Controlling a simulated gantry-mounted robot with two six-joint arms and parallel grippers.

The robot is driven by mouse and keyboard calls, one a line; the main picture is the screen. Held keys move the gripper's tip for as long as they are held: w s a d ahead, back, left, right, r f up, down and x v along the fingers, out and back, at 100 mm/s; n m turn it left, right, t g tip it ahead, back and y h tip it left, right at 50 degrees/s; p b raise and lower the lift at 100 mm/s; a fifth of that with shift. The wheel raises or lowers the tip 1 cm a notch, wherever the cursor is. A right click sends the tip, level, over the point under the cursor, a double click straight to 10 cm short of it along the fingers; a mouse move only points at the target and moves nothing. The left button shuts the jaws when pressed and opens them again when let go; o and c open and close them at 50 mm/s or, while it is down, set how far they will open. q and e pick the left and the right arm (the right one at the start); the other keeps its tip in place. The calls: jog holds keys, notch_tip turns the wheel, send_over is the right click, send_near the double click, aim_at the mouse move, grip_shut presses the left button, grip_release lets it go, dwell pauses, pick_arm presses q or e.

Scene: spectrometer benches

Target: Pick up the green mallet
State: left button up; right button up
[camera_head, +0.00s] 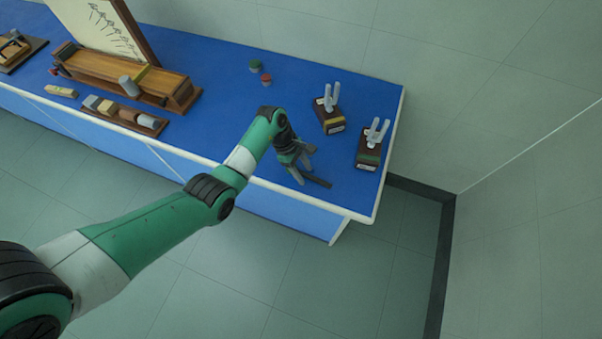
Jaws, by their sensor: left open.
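I cannot clearly make out a green mallet. A small green-topped piece (256,65) stands near the back of the blue bench, beside a small red-topped piece (266,78). I cannot tell whether either is a mallet. My left gripper (305,165) is open and low over the front right of the bench. A flat dark strip (318,181) shows beside its fingers, and I cannot tell whether it is a loose thing. The gripper is well to the front right of the green-topped piece. My right gripper is out of view.
Two pronged forks on dark boxes, one with a yellow label (329,118) and one with a green label (368,152), stand right of my gripper. Wooden apparatus (125,75), a rack of cylinders (125,118) and a chart board (100,28) fill the left. The bench (225,85) is clear between.

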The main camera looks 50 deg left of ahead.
aim_at(309, 175)
pick_arm(q)
jog(key=shift+r, duration=0.1)
grip_shut()
jog(key=shift+r, duration=0.1)
dwell(0.3)
jog(key=shift+r+p, duration=0.3)
jog(key=shift+r, duration=0.05)
notch_tip(309, 175, up, 2)
jog(key=shift+r+p, duration=0.25)
jog(key=shift+p, duration=0.4)
jog(key=s+d+r+p, duration=0.6)
jog(key=s+d+r, duration=0.2)
jog(key=d, duration=0.3)
jog(key=shift+d+r, duration=0.25)
jog(key=shift+r, duration=0.6)
